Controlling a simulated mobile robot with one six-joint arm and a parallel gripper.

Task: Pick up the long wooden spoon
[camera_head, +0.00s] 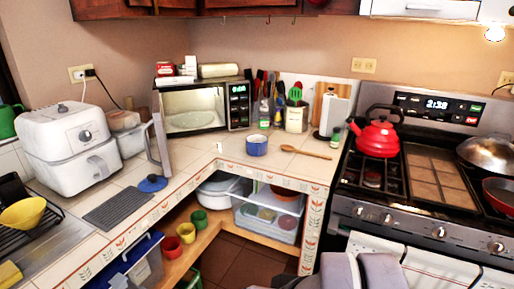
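The long wooden spoon (307,152) lies flat on the tiled counter (265,172), to the right of a blue and white pot. Its bowl end points left and its thin handle runs right toward the stove. Nothing covers it. Grey parts that look like my own arm show at the bottom edge, well below and in front of the spoon. I make out no gripper fingers there, and nothing of mine touches the spoon.
The blue and white pot (257,145) stands left of the spoon. Behind are a utensil holder (296,117), bottles and a white-fronted block (334,115). A red kettle (377,137) sits on the stove to the right. The open microwave's door (159,145) juts forward at the left.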

